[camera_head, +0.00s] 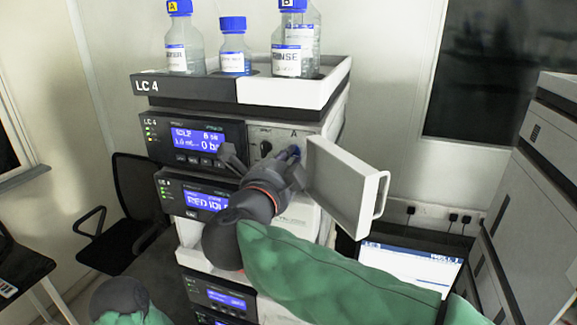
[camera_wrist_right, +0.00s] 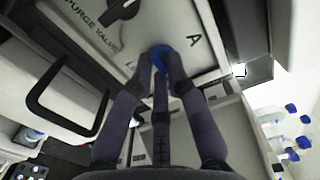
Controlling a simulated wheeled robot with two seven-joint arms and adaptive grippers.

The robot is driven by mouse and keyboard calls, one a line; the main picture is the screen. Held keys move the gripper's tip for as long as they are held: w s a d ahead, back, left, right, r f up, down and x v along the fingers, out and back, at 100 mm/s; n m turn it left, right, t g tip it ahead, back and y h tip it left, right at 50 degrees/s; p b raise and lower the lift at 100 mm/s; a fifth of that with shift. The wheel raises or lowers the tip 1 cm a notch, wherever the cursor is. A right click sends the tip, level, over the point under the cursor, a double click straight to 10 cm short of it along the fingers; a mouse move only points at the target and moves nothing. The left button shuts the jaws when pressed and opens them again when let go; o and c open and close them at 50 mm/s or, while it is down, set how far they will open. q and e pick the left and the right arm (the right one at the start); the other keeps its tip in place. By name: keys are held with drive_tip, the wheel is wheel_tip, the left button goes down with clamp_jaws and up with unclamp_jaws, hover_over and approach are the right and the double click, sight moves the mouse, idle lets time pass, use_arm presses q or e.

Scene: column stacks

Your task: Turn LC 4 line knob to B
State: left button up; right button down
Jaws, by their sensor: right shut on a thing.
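The LC 4 stack has a pump module (camera_head: 195,140) with a lit blue display. To the right of the display is a pale panel with a black purge valve knob. The blue line knob (camera_wrist_right: 160,54) sits below and left of a letter A on the panel in the right wrist view. A bit of its blue also shows in the head view, mostly covered by my fingers. My right gripper (camera_wrist_right: 163,72) is shut on the blue knob, with its fingers around it. A letter B by the knob is not visible.
An open white door (camera_head: 340,185) stands just right of my right gripper. Bottles with blue caps, including a rinse bottle (camera_head: 292,60), stand in the tray (camera_head: 310,92) on top. A laptop screen (camera_head: 410,268) is lower right. A black chair (camera_head: 135,195) is at left.

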idle(0.5)
drive_tip(key=c, duration=1.5)
unclamp_jaws()
drive_tip(key=v, duration=1.2)
